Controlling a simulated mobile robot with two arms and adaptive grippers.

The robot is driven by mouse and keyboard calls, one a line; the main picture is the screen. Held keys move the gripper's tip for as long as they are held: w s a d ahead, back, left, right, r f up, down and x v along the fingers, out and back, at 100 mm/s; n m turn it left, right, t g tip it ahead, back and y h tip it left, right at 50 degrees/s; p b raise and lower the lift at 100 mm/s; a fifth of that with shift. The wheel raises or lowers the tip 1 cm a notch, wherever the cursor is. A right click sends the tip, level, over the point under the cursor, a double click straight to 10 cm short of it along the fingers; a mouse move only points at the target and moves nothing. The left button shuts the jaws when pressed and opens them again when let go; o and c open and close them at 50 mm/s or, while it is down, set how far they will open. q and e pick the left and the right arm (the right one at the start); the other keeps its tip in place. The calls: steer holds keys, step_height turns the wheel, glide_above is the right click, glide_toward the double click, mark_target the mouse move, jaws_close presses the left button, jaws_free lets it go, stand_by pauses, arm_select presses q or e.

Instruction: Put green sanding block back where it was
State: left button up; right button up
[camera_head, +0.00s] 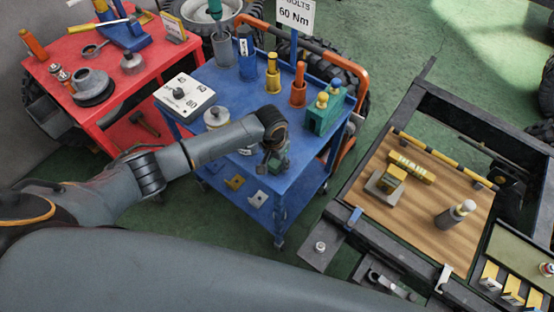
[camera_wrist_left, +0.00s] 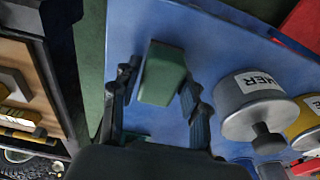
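The green sanding block (camera_wrist_left: 163,73) lies between the two fingers of my left gripper (camera_wrist_left: 160,85) in the left wrist view. The fingertips close in on its two sides, with the blue cart top behind. In the head view my left gripper (camera_head: 272,158) is over the near right part of the blue cart (camera_head: 215,76); the block there is mostly covered by the gripper. Whether the block touches the cart top is not clear. My right gripper is not in view.
A silver labelled canister (camera_wrist_left: 250,100) is close beside the gripper. A red table (camera_head: 105,50) is left; a wooden board (camera_head: 420,205) is right.

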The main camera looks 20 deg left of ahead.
mark_target(274, 163)
arm_select(q)
steer(key=shift+o, duration=0.6)
steer(key=shift+r, duration=0.1)
steer(key=shift+r, duration=0.2)
step_height(274, 163, up, 12)
steer(key=s, duration=0.1)
steer(key=shift+s+a+f+b, duration=0.15)
steer(key=shift+a+b, duration=0.1)
steer(key=shift+b, duration=0.1)
